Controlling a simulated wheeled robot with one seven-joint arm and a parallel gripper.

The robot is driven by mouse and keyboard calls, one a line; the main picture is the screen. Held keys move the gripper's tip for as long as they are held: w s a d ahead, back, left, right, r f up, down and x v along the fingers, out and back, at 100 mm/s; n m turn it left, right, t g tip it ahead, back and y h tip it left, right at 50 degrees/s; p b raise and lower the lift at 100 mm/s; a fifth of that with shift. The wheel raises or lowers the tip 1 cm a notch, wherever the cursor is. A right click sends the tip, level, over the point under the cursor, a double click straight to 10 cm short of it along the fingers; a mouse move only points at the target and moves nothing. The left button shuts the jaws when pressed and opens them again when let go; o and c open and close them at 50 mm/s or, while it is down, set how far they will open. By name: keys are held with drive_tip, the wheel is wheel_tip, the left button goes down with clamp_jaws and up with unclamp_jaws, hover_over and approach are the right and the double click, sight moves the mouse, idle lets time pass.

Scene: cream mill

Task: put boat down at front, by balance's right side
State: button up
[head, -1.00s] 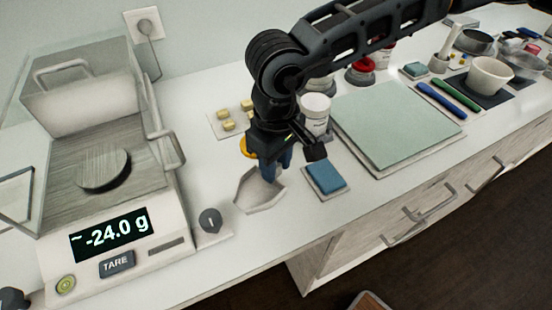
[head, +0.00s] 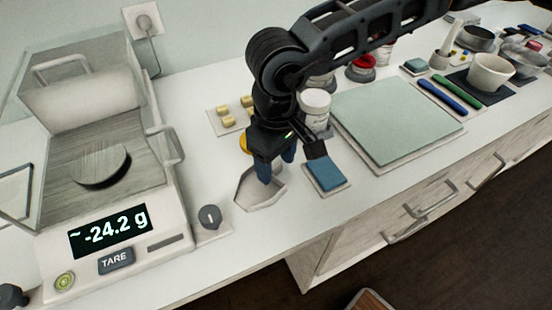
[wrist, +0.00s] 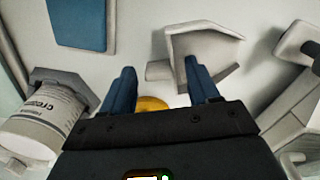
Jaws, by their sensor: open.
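The boat (head: 262,194), a pale grey angular weighing dish, rests on the counter at the front, just right of the balance (head: 58,262). In the wrist view the boat (wrist: 203,48) lies ahead of the open fingertips (wrist: 158,78). The balance's display reads about -24.2 g, and its round pan (head: 100,165) is bare.
A grey knob (head: 210,217) sits between balance and boat. A blue pad (head: 326,174) is close to the boat's right. A labelled jar (head: 314,108) and a tray of yellow pieces (head: 224,122) stand behind. The counter's front edge is near.

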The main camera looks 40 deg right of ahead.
wheel_tip(320, 180, up, 12)
drive_tip(key=b, duration=0.1)
drive_tip(key=shift+r, duration=0.15)
idle(0.3)
